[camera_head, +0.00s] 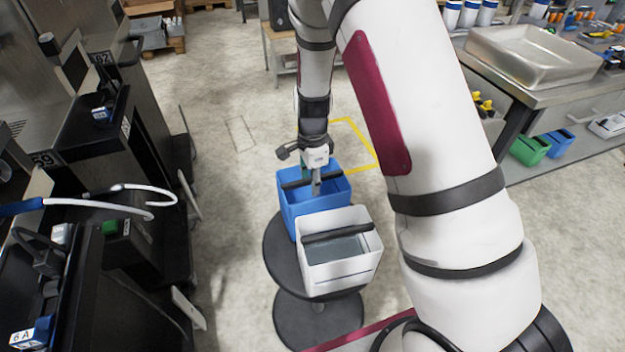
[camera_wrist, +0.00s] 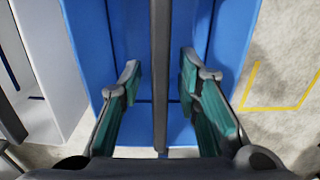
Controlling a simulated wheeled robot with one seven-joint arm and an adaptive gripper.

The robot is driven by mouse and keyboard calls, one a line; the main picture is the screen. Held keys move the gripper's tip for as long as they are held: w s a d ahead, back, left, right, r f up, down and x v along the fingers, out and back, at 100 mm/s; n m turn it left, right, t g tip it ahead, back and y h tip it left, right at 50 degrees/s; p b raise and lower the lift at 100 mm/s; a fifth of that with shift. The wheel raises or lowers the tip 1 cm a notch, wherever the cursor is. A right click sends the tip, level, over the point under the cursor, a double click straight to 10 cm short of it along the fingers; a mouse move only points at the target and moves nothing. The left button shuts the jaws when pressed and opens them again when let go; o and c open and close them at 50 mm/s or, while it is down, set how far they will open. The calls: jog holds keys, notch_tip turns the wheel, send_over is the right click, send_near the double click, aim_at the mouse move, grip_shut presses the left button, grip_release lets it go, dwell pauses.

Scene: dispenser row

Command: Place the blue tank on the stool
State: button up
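The blue tank (camera_head: 310,200), an open box with a dark bar handle (camera_head: 297,184), is upright at the back part of the round dark stool (camera_head: 284,255). Its base is partly hidden, so I cannot tell how fully the stool supports it. My gripper (camera_head: 315,184) points down into the tank's opening at the handle. In the wrist view my gripper (camera_wrist: 160,78) is open, with its green-padded fingers on either side of the handle (camera_wrist: 160,40) and a gap on both sides. The blue tank (camera_wrist: 88,45) fills the middle of that view.
A white tank (camera_head: 340,270) stands on the front of the stool, close beside the blue one. Dark dispensers with hoses (camera_head: 110,195) line the left. A bench with a metal basin (camera_head: 530,65) is at right. A yellow floor outline (camera_head: 365,142) lies behind the stool.

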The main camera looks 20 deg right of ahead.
jog(key=s+r+n+y+p, duration=0.15)
jog(key=s+r, duration=0.25)
jog(key=r, duration=0.7)
jog(key=s+r+n+h, duration=0.1)
jog(key=s+r+n, duration=0.2)
jog(key=r, duration=0.8)
jog(key=s+r+n+t, duration=0.1)
jog(key=s+n, duration=0.3)
jog(key=s, duration=0.4)
jog(key=s+r+n, duration=0.4)
jog(key=s+n, duration=0.1)
jog(key=s, duration=0.3)
jog(key=s+r+n+t, duration=0.1)
jog(key=s+r+n, duration=0.2)
jog(key=s, duration=0.6)
jog(key=shift+r+n+t, duration=0.2)
jog(key=shift+n+t, duration=0.1)
jog(key=shift+n, duration=0.45)
jog(key=shift+d, duration=0.1)
notch_tip(320, 180, up, 8)
jog(key=t+p, duration=0.1)
jog(key=p, duration=0.5)
jog(key=shift+t, duration=0.3)
